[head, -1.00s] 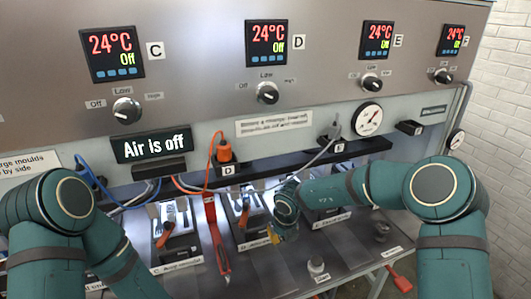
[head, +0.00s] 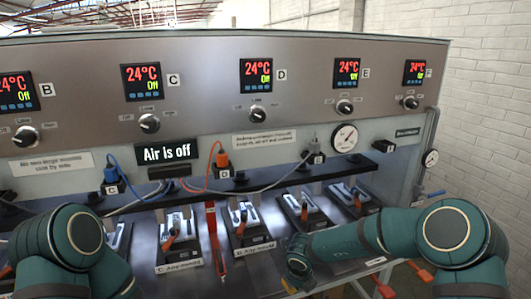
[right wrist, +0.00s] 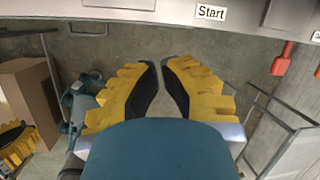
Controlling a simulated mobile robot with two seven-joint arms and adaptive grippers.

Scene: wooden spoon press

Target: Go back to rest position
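My right arm reaches in from the right in the head view. Its gripper (head: 296,284) is low in the picture, in front of the press bench and largely hidden by its own wrist. In the right wrist view the right gripper (right wrist: 160,68) has yellow fingers with black pads, a narrow gap between the tips and nothing held. My left arm is bent at the lower left of the head view, with its gripper out of the picture. The yellow fingers of the left gripper (right wrist: 18,146) show at the lower left of the right wrist view, with their opening unclear.
The press panel (head: 205,100) spans the head view, above a metal bench (head: 190,272) with several moulds. A red tool (head: 216,245) lies there. In the right wrist view, the bench edge (right wrist: 200,33) runs along the top, with a cardboard box (right wrist: 28,100) left and a metal frame right.

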